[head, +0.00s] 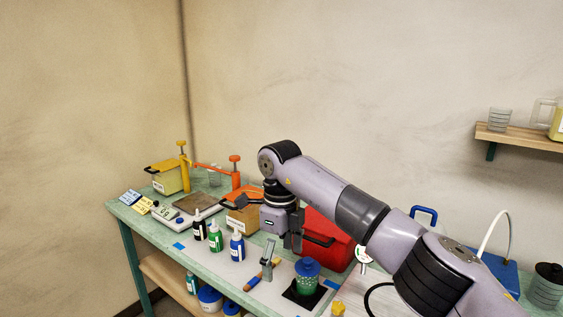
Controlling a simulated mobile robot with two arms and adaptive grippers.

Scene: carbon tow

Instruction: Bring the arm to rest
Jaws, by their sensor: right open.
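My right arm (345,205) reaches in from the lower right, bent at a joint above the workbench. My right gripper (264,223) hangs over the middle of the bench with its dark fingers spread apart. Nothing shows between the fingers. It is in front of the red box (330,247) and the small tan box (243,221) in the picture, and hides part of them. Whether it touches anything below cannot be told. My left gripper is not in view.
Green, blue and dark bottles (215,238) stand left of the gripper on the green workbench (150,228). A green jar with a blue lid (307,281) stands on a black pad below it. A scale (168,213) and orange clamp (235,178) are further left. A shelf (520,136) is at right.

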